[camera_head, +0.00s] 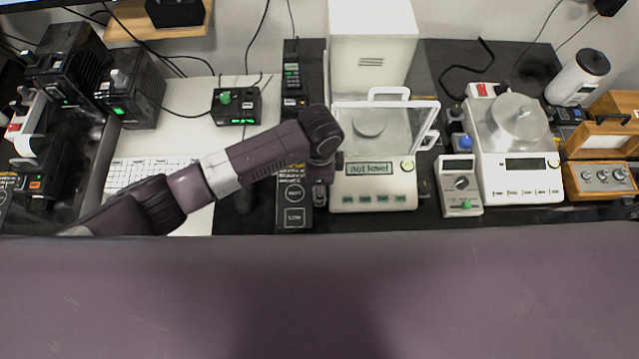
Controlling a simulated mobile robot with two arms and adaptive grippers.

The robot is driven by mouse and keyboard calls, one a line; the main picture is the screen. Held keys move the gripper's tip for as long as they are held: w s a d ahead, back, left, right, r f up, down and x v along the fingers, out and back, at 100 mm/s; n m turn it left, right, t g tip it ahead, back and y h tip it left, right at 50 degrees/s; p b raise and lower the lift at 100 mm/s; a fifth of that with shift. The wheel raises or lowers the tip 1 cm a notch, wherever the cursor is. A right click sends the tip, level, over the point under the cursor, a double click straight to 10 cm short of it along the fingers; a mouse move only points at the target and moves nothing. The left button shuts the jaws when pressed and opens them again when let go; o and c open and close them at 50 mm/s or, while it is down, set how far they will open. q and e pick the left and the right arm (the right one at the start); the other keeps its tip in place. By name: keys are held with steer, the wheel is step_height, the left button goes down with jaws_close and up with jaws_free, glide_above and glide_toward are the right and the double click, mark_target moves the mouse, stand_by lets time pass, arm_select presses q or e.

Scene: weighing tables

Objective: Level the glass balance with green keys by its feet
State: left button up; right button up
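The glass balance (373,200) stands in the middle of the table, with a white body, clear draft-shield panes, a round pan and a row of green keys. Its display (368,169) reads "not level". A small round greenish-yellow spot, perhaps a level bubble, sits right of the display. My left arm comes in from the left, and my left gripper (320,192) points down right beside the balance's front left corner. The fingers are small and partly hidden by the wrist, so their opening cannot be told. The left foot is not clearly visible. My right gripper is out of view.
A second balance (521,180) with a round metal pan stands to the right, with a small grey control box (459,186) between. A black panel (294,218) lies left of the glass balance. A keyboard (150,171) and black devices stand further left.

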arm_select(q)
steer(key=shift+c, duration=0.2)
jaws_close()
steer(key=shift+s+r+n+p, duration=0.15)
steer(key=shift+r+n+p, duration=0.1)
steer(key=shift+n+p, duration=0.9)
steer(key=shift+f+n+p, duration=0.15)
steer(key=shift+n+p, duration=0.2)
steer(key=shift+p, duration=0.05)
steer(key=shift+f, duration=0.1)
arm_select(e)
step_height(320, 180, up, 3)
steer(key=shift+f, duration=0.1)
arm_select(q)
steer(key=shift+o, duration=0.2)
jaws_free()
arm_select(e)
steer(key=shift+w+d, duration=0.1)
